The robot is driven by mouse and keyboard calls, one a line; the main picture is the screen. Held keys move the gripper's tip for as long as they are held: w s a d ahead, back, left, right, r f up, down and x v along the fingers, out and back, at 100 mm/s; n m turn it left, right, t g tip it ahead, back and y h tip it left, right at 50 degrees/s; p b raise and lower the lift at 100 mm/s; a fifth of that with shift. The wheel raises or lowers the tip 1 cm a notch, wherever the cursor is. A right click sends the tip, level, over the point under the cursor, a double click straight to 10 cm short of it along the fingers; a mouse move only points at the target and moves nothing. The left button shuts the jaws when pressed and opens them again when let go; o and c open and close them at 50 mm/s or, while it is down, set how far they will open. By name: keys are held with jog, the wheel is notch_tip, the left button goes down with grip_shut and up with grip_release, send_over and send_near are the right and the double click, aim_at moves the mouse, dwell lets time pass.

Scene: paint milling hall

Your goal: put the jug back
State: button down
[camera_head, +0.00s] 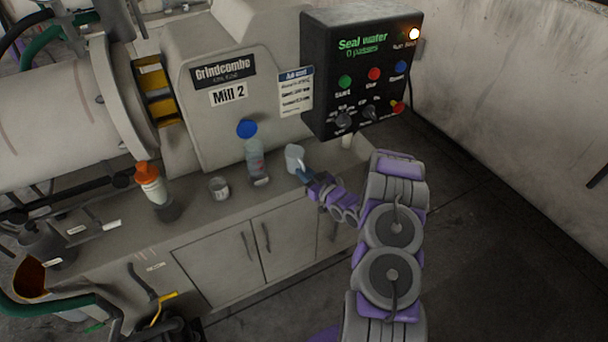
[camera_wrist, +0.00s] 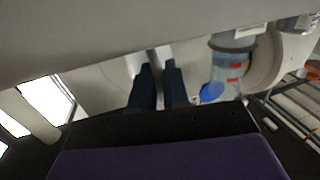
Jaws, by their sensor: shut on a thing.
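The pale jug (camera_head: 294,157) is at the right part of the grey bench top, in front of the mill housing. My gripper (camera_head: 306,177) comes to it from the lower right and is shut on it. In the wrist view my two dark fingers (camera_wrist: 160,78) are close together with a narrow pale strip between them, which looks like the jug's handle. The jug looks upright in the head view. I cannot tell whether its base touches the bench.
A clear bottle (camera_head: 257,164) with a blue top stands just left of the jug. A small cup (camera_head: 218,188) and an orange-topped bottle (camera_head: 150,182) are further left. The control box (camera_head: 361,75) overhangs the bench at right. Bare bench top (camera_head: 235,215) lies in front.

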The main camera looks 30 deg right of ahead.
jog(key=c, duration=1.1)
grip_release()
